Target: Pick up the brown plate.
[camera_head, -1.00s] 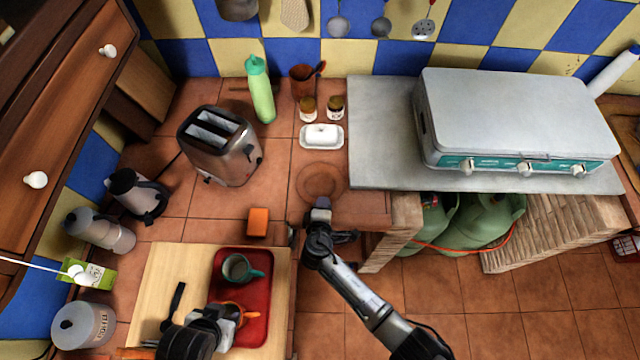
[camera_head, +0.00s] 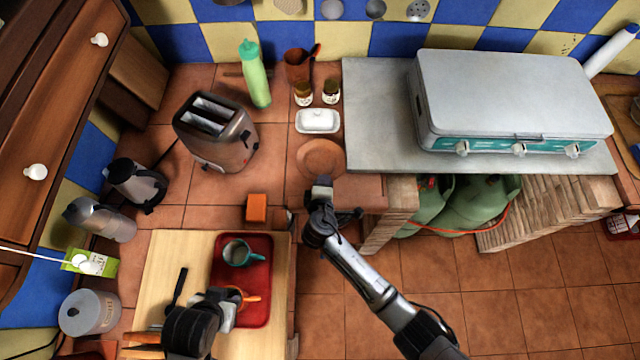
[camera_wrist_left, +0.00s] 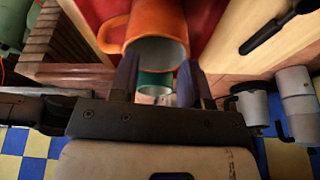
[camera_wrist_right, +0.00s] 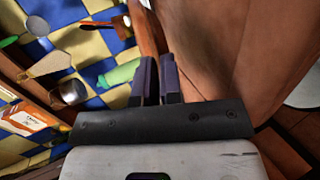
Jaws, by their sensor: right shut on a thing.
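The brown plate (camera_head: 320,157) is at the counter's front edge, in front of the white butter dish, and looks tilted or slightly raised. My right gripper (camera_head: 322,186) is at the plate's near rim and shut on it. In the right wrist view the fingers (camera_wrist_right: 158,75) are close together, with a large brown surface filling the upper right; where the plate ends there is hard to tell. My left gripper (camera_wrist_left: 158,85) is open and empty beside an orange mug (camera_wrist_left: 157,35) on the red tray.
The red tray (camera_head: 262,310) also holds a teal mug (camera_head: 240,252). A toaster (camera_head: 215,130), butter dish (camera_head: 318,120), two small jars and a green bottle (camera_head: 255,75) stand behind. A grey slab with a stove (camera_head: 515,100) is close on the plate's right.

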